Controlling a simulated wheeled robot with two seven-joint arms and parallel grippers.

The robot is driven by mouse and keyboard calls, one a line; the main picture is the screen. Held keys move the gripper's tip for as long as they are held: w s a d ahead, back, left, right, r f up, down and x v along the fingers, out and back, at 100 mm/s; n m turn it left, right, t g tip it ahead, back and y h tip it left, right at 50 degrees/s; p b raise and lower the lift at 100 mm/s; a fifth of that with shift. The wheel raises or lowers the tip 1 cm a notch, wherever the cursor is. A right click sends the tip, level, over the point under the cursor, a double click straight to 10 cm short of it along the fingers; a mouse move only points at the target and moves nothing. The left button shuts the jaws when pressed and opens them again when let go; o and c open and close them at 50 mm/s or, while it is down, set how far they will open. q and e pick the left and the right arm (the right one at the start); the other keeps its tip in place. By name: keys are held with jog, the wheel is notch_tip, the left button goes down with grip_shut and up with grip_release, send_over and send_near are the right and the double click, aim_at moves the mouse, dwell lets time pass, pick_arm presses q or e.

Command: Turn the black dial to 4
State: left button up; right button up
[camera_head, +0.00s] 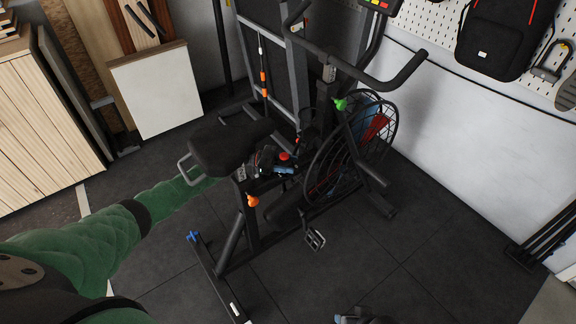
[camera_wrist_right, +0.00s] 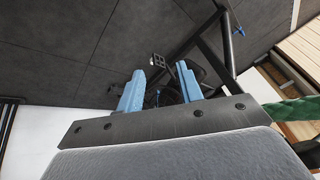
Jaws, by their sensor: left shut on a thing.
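A black exercise bike (camera_head: 240,220) stands in the middle of the head view. My left arm reaches in from the left and passes behind the bike's saddle. My left gripper (camera_head: 283,168), with blue fingertips, is at the bike's frame just right of the saddle. It is shut on what appears to be the black dial; the fingers and dark frame mostly hide the dial, and its number cannot be read. A small red part (camera_head: 284,156) shows right at the fingertips. My right gripper (camera_wrist_right: 160,78) is open and empty in the right wrist view, its two blue fingers apart.
The saddle (camera_head: 230,146) is over my left forearm's end. Handlebars (camera_head: 375,75) and a caged fan wheel (camera_head: 355,150) are close to the left gripper. A pedal (camera_head: 314,239) sticks out in front. Dark floor (camera_head: 440,230) is clear to the right.

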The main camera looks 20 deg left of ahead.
pick_arm(q)
jog(key=m+g+b, duration=0.2)
jog(key=g+b, duration=0.1)
jog(key=shift+f+b, duration=0.2)
jog(key=shift+b, duration=0.15)
jog(key=m+g+b, duration=0.1)
jog(key=g+b, duration=0.1)
jog(key=m+g+y+b, duration=0.1)
jog(key=g+b, duration=0.1)
jog(key=shift+s+r+m, duration=0.1)
jog(key=shift+s+m, duration=0.1)
jog(key=shift+m, duration=0.1)
jog(key=shift+s+a+r+m+g+y+b, duration=0.1)
jog(key=shift+m+g+y+b, duration=0.85)
jog(key=shift+g+b, duration=0.9)
pick_arm(e)
notch_tip(320, 180, down, 35)
jog(key=a+t, duration=0.2)
jog(key=t, duration=0.1)
jog(key=shift+a+m+y, duration=0.2)
jog(key=shift+m+y, duration=0.1)
jog(key=shift+m, duration=0.1)
pick_arm(q)
jog(key=shift+m+b, duration=0.35)
jog(key=shift+b, duration=0.5)
pick_arm(e)
jog(key=shift+f, duration=0.7)
